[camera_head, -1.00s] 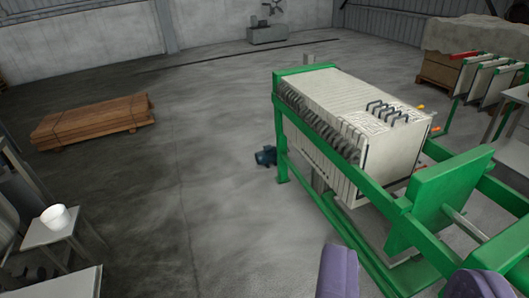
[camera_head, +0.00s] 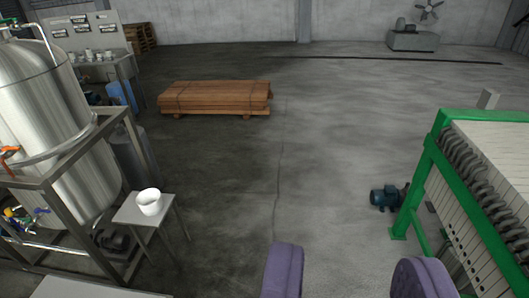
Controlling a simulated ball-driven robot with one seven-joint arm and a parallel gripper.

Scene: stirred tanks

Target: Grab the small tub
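A small white tub (camera_head: 149,202) stands upright on a small light-topped table (camera_head: 135,214) at the lower left, beside a steel tank. My gripper (camera_head: 352,280) shows at the bottom edge as two purple fingers set wide apart. It is open, with only bare floor visible between the fingers. It is to the right of the tub and well apart from it. The lower parts of the fingers are cut off by the frame.
A steel tank (camera_head: 45,125) in a metal frame stands at the left. A green-framed filter press (camera_head: 480,180) stands at the right, with a blue pump (camera_head: 386,197) beside it. Stacked planks (camera_head: 215,97) lie farther back. The middle floor is clear.

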